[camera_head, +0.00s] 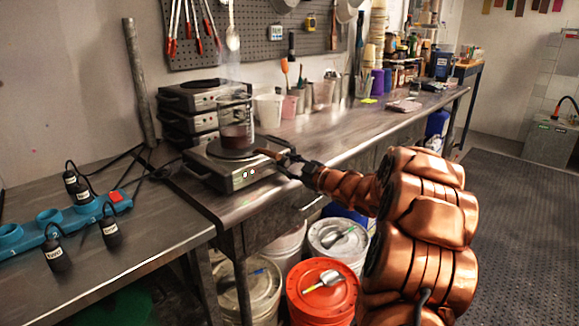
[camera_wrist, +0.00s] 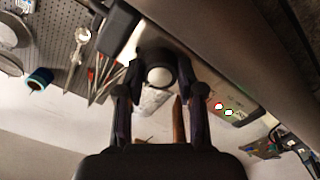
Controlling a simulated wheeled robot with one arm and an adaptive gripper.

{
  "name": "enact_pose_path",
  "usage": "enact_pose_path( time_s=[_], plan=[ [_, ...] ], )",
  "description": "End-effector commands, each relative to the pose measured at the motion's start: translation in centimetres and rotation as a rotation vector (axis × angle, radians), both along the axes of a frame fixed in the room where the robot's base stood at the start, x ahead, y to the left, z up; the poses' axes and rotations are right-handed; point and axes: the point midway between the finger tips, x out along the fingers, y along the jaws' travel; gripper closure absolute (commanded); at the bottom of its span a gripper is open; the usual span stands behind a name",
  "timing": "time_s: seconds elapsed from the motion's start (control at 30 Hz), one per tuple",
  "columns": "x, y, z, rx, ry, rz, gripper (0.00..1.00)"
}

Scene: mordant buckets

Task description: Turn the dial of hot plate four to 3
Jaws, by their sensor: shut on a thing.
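A grey hot plate (camera_head: 232,176) stands on the steel bench with a glass beaker (camera_head: 236,128) of dark liquid on it. Its front has a red and a green light, also seen in the wrist view (camera_wrist: 225,109). My gripper (camera_head: 283,160) is at the right end of its front. In the wrist view my gripper (camera_wrist: 158,80) has its fingers on both sides of a round dark dial (camera_wrist: 160,76) with a pale face, and is shut on it. I cannot read the dial's setting or the plate's number.
More hot plates (camera_head: 195,104) are stacked behind at the left. A blue power strip (camera_head: 62,228) with labelled black plugs (camera_head: 110,232) lies on the left bench. Cups and jars line the wall. Buckets (camera_head: 322,291) stand under the bench. The floor at right is clear.

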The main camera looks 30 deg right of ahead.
Motion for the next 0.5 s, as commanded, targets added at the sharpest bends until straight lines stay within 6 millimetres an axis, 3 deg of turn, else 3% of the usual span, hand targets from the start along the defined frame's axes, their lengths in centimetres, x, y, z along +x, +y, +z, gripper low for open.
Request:
enact_pose_path(
  time_s=[0.07, 0.1, 0.3, 0.5],
  plan=[
    [-0.01, 0.02, -0.08, 0.001, 0.002, 0.0, 0.97],
    [-0.01, 0.02, -0.08, 0.001, 0.002, 0.0, 0.58],
    [0.01, 0.02, -0.05, 0.001, 0.001, 0.001, 0.38],
    [0.01, 0.02, -0.03, 0.001, 0.0, 0.0, 0.37]
  ],
)
